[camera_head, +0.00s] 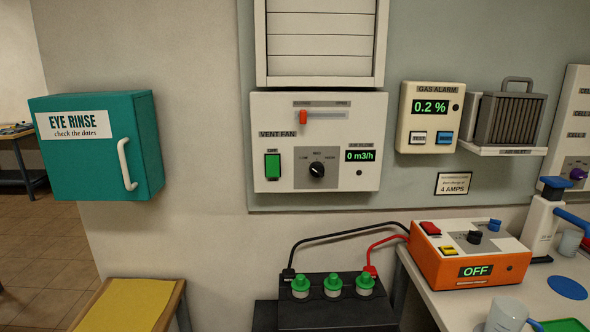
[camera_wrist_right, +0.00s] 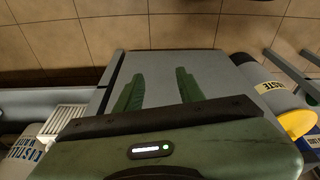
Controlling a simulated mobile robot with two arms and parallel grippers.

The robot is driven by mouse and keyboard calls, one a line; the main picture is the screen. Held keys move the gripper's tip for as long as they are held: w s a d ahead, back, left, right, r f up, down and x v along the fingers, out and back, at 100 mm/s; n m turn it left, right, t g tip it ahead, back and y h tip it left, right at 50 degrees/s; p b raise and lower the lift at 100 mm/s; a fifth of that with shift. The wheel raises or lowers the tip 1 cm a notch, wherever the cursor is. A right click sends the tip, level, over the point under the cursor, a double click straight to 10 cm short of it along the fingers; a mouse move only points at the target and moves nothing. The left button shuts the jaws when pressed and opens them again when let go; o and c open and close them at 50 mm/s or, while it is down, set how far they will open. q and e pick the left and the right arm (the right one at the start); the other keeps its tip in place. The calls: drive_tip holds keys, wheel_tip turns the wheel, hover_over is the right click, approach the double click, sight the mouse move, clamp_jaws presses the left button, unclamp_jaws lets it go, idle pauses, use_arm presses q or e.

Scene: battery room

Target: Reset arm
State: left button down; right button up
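My right gripper (camera_wrist_right: 158,78) shows in the right wrist view. Its two green fingers are apart with nothing between them, over a plain grey surface (camera_wrist_right: 160,62). Neither gripper shows in the head view, and my left gripper is in no view. In the head view the vent fan panel (camera_head: 318,142) is on the wall, with a red slider, a green switch and a black knob; its display reads 0 m3/h. The gas alarm (camera_head: 431,117) reads 0.2 %. The orange charger (camera_head: 470,254) reads OFF.
A battery (camera_head: 330,312) with several green caps has black and red leads clamped on. A teal eye rinse box (camera_head: 75,165) juts from the wall. A yellow-topped table (camera_head: 130,305) is lower left. A waste container (camera_wrist_right: 262,82) stands right of my right gripper.

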drive_tip(key=s+d+f, duration=0.1)
drive_tip(key=s+f, duration=0.8)
drive_tip(key=f, duration=0.2)
drive_tip(key=s+d+f+g, duration=0.1)
drive_tip(key=s+d+f, duration=0.1)
drive_tip(key=s+f, duration=0.7)
wheel_tip(320, 180, down, 3)
drive_tip(key=shift+f+g, duration=0.1)
drive_tip(key=shift+g, duration=0.2)
drive_tip(key=shift+s+d, duration=0.1)
